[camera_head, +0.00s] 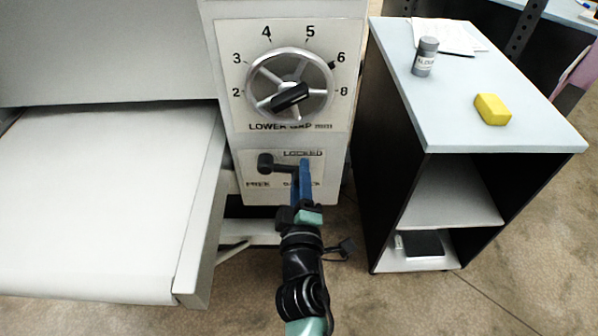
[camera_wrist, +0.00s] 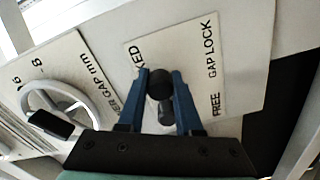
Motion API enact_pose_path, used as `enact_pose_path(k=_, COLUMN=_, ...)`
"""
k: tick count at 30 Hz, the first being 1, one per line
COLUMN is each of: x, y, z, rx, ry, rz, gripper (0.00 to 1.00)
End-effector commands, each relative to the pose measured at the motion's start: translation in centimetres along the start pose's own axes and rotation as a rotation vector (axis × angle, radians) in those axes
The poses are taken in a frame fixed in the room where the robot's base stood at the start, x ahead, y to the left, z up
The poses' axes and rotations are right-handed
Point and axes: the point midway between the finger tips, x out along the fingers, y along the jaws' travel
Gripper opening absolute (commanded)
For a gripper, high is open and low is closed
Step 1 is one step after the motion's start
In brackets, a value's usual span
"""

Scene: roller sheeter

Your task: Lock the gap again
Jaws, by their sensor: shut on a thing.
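The gap lock lever (camera_head: 281,168) is dark and sits on the white lock panel below the dial. It lies roughly level, with a rounded dark end (camera_head: 265,162) at the left, above the word FREE. Its right part runs behind my gripper (camera_head: 305,167), below the word LOCKED. In the wrist view the blue fingers of my gripper (camera_wrist: 160,80) are on either side of a round black knob (camera_wrist: 160,84), shut on it. A grey cylindrical part (camera_wrist: 166,112) shows just below the knob. My fingers hide part of the GAP LOCK lettering in the head view.
A white conveyor (camera_head: 95,200) is at the left. At the right, a cabinet (camera_head: 480,138) carries a grey jar (camera_head: 425,57) and a yellow block (camera_head: 492,109).

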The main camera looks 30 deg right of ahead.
Motion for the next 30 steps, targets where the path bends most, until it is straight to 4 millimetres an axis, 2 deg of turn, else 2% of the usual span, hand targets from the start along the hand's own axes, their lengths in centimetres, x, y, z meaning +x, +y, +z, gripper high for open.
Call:
enact_pose_path(k=10, x=0.0, y=0.94, z=-0.5, rx=-0.143, ry=0.001, rz=0.0, gripper=0.0)
enact_pose_path(k=26, x=0.01, y=1.05, z=-0.58, rx=-0.171, ry=0.002, rz=0.002, gripper=0.0)
enact_pose_path(k=27, x=0.01, y=1.06, z=-0.58, rx=-0.171, ry=0.002, rz=0.002, gripper=0.36)
enact_pose_path(k=30, x=0.01, y=1.06, z=-0.58, rx=-0.169, ry=0.002, rz=0.002, gripper=0.54)
